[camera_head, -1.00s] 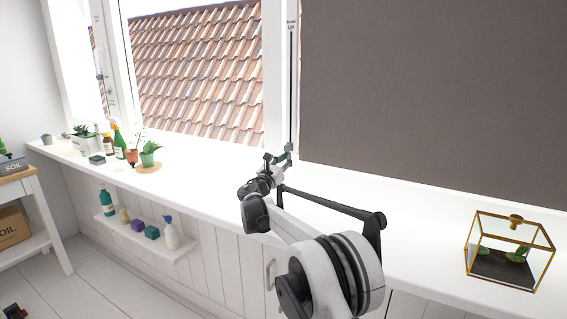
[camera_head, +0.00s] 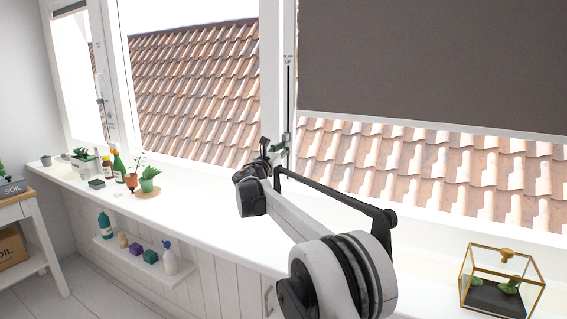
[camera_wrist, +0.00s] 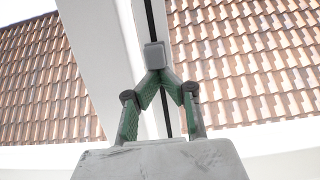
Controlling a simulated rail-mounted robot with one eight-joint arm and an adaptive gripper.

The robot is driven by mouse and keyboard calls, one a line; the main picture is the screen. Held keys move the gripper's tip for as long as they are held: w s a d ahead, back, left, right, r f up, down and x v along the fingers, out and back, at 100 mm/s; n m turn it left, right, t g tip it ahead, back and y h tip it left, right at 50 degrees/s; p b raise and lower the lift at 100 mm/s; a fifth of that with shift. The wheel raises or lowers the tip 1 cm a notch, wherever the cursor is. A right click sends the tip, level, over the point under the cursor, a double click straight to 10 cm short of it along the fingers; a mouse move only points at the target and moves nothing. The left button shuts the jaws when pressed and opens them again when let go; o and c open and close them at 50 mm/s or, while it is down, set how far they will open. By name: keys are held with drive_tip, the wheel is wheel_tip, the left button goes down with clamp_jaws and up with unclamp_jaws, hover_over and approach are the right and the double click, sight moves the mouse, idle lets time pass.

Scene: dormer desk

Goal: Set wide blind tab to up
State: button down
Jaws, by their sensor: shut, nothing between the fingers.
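The wide blind (camera_head: 430,65) is a dark brown sheet with its lower edge partway up the right window. Its tab (camera_wrist: 154,55) is a small grey block on a dark vertical slot in the white window post. The slot (camera_head: 288,95) also shows in the head view, with an "UP" label (camera_head: 288,61) at its top. The tab is below that label. My gripper (camera_wrist: 160,76) has its green fingertips together directly under the tab, apparently touching it from below. Nothing shows between the fingers. In the head view, the gripper is small at the post.
A glass terrarium (camera_head: 502,280) stands on the white sill at the right. Potted plants (camera_head: 149,180) and bottles (camera_head: 119,166) stand on the sill at the left. A small shelf (camera_head: 150,268) with several items is below. The sill between is mostly clear.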

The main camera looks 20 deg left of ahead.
sight(288, 75)
wheel_tip(288, 75, up, 24)
drive_tip(key=p, duration=1.1)
drive_tip(key=shift+f, duration=0.15)
